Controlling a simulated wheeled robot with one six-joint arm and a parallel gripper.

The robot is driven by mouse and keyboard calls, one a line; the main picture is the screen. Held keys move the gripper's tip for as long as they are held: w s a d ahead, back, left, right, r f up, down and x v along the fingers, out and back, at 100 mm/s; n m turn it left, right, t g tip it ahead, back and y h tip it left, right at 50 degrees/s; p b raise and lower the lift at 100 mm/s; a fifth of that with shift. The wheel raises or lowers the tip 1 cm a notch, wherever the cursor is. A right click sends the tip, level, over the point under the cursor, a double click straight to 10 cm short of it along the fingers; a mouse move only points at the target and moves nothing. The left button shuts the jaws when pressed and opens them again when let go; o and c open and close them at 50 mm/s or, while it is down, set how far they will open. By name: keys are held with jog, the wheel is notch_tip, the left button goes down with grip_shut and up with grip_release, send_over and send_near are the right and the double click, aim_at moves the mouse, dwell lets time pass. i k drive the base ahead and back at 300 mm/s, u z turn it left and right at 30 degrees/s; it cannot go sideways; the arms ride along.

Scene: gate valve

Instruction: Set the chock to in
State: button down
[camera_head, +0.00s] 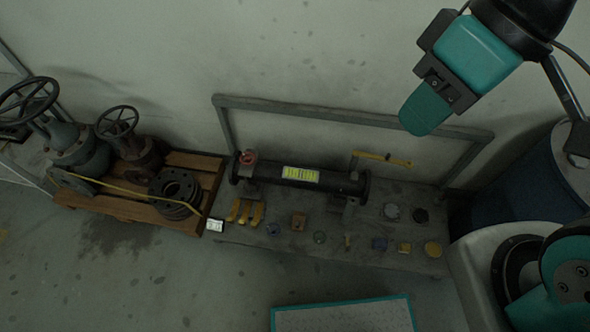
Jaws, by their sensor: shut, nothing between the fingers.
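I cannot tell for certain which item is the chock. Small yellow pieces (246,212) lie on the grey bench (315,253) near its left end, and a small brown block (298,221) is right of them. A dark pipe (325,179) with a yellow label lies along the bench, with a red part (249,158) at its left end and a yellow lever (384,158) above its right end. My gripper (426,113) is at the upper right, high above the bench. It is shut and empty, apart from all these things.
A wooden pallet (205,164) at the left carries handwheel valves (117,122) and dark flange rings (177,192). A blue drum (515,170) stands at the right. A grey rail (330,113) runs behind the bench. Several small discs and blocks lie along the bench front.

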aim_at(297, 219)
jog(key=z, duration=1.35)
jog(key=k, duration=0.75)
jog(key=u, duration=0.6)
jog(key=i, duration=0.35)
jog(key=u, duration=1.9)
